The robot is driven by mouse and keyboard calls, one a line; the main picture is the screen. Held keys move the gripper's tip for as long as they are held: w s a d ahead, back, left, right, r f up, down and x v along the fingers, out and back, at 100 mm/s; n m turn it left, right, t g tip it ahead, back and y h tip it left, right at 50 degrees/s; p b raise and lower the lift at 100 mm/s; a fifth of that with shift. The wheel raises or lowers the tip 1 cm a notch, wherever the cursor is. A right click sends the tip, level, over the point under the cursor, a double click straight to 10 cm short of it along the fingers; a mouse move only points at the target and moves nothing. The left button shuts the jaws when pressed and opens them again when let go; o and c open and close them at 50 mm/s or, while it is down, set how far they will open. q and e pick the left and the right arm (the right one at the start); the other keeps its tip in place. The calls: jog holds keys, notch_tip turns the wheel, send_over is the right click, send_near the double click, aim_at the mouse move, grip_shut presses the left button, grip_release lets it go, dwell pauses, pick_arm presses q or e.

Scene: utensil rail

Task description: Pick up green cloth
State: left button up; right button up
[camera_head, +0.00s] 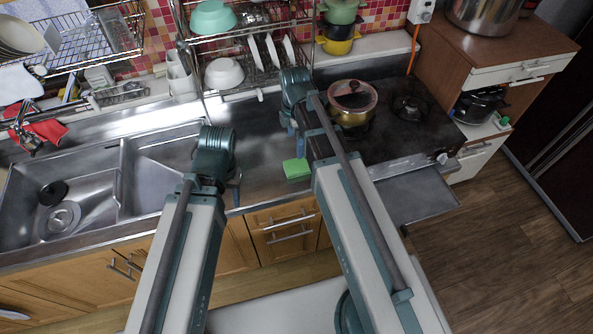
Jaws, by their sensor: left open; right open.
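A small bright green cloth (296,168) lies flat on the steel counter, near its front edge, between my two arms. My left gripper (236,190) is open at the counter's front edge, to the left of the cloth and apart from it; its own arm partly hides it. My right gripper (291,131) is open above the counter, behind the cloth in the picture. The fingers of both grippers are small and partly hidden. Nothing shows between them.
A steel sink (60,200) is on the left, with a red cloth (45,132) by the faucet. A gold pot (350,118) with a glass lid stands on the stove (405,140), close to my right arm. A dish rack (245,80) stands behind. The counter left of the green cloth is clear.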

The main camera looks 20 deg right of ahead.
jog(key=b, duration=0.5)
send_over(297, 165)
jog(key=f, duration=0.6)
jog(key=shift+w+a+f, duration=0.1)
jog(key=shift+w+a, duration=0.05)
jog(key=shift+w, duration=0.15)
jog(key=f+b, duration=0.5)
jog(key=shift+s+d+f, duration=0.1)
jog(key=shift+s+d, duration=0.1)
